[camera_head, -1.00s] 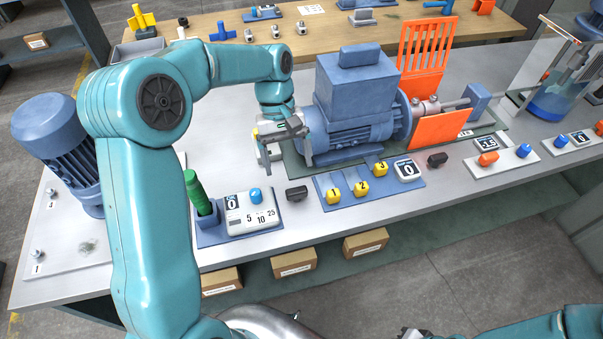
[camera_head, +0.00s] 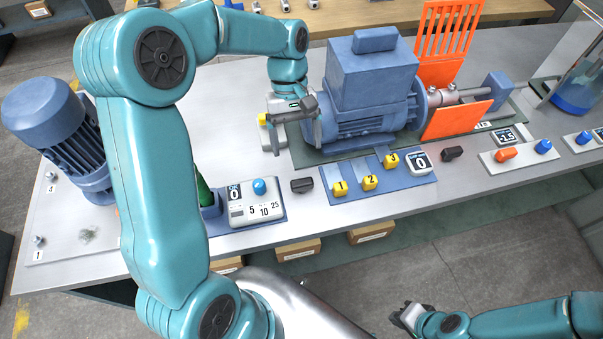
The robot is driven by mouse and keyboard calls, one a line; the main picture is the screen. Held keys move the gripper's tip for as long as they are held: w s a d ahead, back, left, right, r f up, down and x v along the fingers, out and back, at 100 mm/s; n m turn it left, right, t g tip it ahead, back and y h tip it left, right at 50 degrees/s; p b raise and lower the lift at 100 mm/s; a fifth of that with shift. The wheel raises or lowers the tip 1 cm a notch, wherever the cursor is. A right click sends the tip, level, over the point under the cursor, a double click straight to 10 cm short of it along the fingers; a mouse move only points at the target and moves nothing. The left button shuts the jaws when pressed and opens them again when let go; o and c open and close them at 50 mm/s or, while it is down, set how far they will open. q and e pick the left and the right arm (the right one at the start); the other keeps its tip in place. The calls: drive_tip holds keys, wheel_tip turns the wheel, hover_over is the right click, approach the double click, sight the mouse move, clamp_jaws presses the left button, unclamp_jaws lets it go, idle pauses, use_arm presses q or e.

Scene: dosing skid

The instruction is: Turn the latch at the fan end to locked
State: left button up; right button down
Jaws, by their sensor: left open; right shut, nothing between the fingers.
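The blue motor (camera_head: 365,85) lies on a dark green base plate, its left end towards my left gripper. My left gripper (camera_head: 295,140) is open and empty, fingers pointing down beside that left end. A small white piece with a yellow mark (camera_head: 262,119) shows behind the gripper, mostly hidden; I cannot tell whether it is the latch. A black handle (camera_head: 302,185) sits on the bench in front of the motor's left end, and a similar black handle (camera_head: 452,153) sits further right. No lock marking is readable. My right gripper (camera_head: 408,318) is shut and empty, low in front of the bench.
A blue panel with yellow tabs (camera_head: 370,184) and a display stands in front of the motor. An orange guard (camera_head: 457,120) is at the motor's right. A control box with a blue knob (camera_head: 259,186) is at the left. A second blue motor (camera_head: 55,125) stands far left.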

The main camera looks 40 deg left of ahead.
sight(302, 181)
use_arm(q)
drive_tip(key=x, duration=1)
drive_tip(key=shift+d+f+p, duration=0.15)
drive_tip(key=shift+f+p, duration=0.1)
drive_tip(key=shift+p, duration=0.05)
drive_tip(key=c, duration=1.1)
